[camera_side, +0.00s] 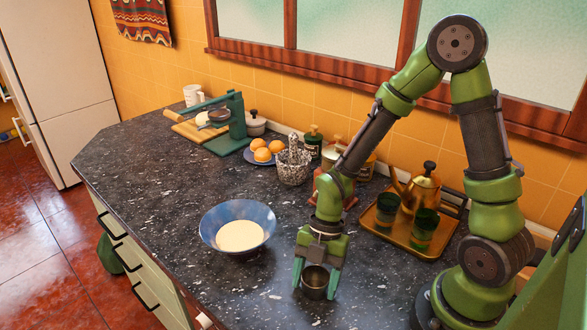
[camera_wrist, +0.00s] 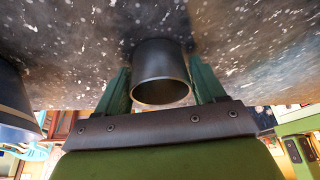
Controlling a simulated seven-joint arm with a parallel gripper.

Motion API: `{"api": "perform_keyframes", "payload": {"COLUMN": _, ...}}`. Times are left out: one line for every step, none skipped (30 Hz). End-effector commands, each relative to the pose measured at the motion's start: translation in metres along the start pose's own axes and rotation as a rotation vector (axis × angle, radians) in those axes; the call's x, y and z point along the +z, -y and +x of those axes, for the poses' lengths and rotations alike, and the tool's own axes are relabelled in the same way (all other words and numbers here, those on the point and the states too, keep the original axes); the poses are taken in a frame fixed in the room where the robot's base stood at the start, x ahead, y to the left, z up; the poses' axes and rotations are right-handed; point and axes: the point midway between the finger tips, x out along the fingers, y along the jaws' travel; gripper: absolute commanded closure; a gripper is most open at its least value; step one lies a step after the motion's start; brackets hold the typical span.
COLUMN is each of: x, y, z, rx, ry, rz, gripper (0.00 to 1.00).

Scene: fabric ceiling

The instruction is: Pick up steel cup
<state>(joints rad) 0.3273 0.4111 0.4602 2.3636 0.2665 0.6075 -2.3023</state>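The steel cup (camera_side: 315,281) is small, dark and metallic. It stands upright on the dark speckled counter at the lower middle of the side view. My gripper (camera_side: 314,288) points down over it, with one green finger on each side of the cup. In the wrist view the cup (camera_wrist: 161,75) sits between the two fingers (camera_wrist: 160,66), its round mouth towards my palm. The fingers look spread, with narrow gaps beside the cup. Whether either fingertip touches it is hard to see.
A blue bowl (camera_side: 215,226) with pale contents stands left of my gripper. A tray (camera_side: 382,233) with green glasses (camera_side: 424,226) and a brass kettle (camera_side: 420,188) is to the right. A speckled mortar (camera_side: 293,170) and a plate of oranges (camera_side: 262,153) are further back. The front counter is clear.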

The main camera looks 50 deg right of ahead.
Motion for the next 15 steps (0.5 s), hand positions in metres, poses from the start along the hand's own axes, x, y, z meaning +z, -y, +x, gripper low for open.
{"api": "perform_keyframes", "payload": {"x": 0.0, "y": -0.0001, "z": -0.0002, "rx": 0.0, "ry": 0.0, "rz": 0.0, "gripper": 0.39}}
{"api": "perform_keyframes", "payload": {"x": 0.0, "y": -0.0001, "z": -0.0002, "rx": 0.0, "ry": 0.0, "rz": 0.0, "gripper": 0.44}}
{"api": "perform_keyframes", "payload": {"x": 0.0, "y": -0.0001, "z": -0.0002, "rx": 0.0, "ry": 0.0, "rz": 0.0, "gripper": 0.5}}
{"api": "perform_keyframes", "payload": {"x": 0.0001, "y": -0.0001, "z": -0.0002, "rx": 0.0, "ry": 0.0, "rz": 0.0, "gripper": 0.54}}
{"api": "perform_keyframes", "payload": {"x": 0.0, "y": -0.0001, "z": -0.0003, "rx": 0.0, "ry": 0.0, "rz": 0.0, "gripper": 0.59}}
{"api": "perform_keyframes", "payload": {"x": 0.0, "y": -0.0001, "z": -0.0003, "rx": 0.0, "ry": 0.0, "rz": 0.0, "gripper": 0.65}}
{"api": "perform_keyframes", "payload": {"x": 0.0, "y": -0.0002, "z": -0.0003, "rx": 0.0, "ry": 0.0, "rz": 0.0, "gripper": 0.68}}
{"api": "perform_keyframes", "payload": {"x": 0.0, "y": -0.0002, "z": -0.0003, "rx": 0.0, "ry": 0.0, "rz": 0.0, "gripper": 0.68}}
{"api": "perform_keyframes", "payload": {"x": 0.0, "y": -0.0002, "z": -0.0003, "rx": 0.0, "ry": 0.0, "rz": 0.0, "gripper": 0.68}}
{"api": "perform_keyframes", "payload": {"x": 0.0, "y": -0.0002, "z": -0.0003, "rx": 0.0, "ry": 0.0, "rz": 0.0, "gripper": 0.68}}
{"api": "perform_keyframes", "payload": {"x": 0.0, "y": -0.0002, "z": -0.0004, "rx": 0.0, "ry": 0.0, "rz": 0.0, "gripper": 0.68}}
{"api": "perform_keyframes", "payload": {"x": 0.0, "y": -0.0002, "z": -0.0004, "rx": 0.0, "ry": 0.0, "rz": 0.0, "gripper": 0.68}}
{"api": "perform_keyframes", "payload": {"x": -0.0001, "y": -0.0002, "z": -0.0006, "rx": 0.001, "ry": 0.0, "rz": -0.001, "gripper": 0.68}}
{"api": "perform_keyframes", "payload": {"x": -0.0002, "y": -0.0003, "z": -0.001, "rx": 0.001, "ry": 0.0, "rz": -0.001, "gripper": 0.68}}
{"api": "perform_keyframes", "payload": {"x": -0.0005, "y": -0.0004, "z": -0.0021, "rx": 0.001, "ry": 0.001, "rz": -0.001, "gripper": 0.68}}
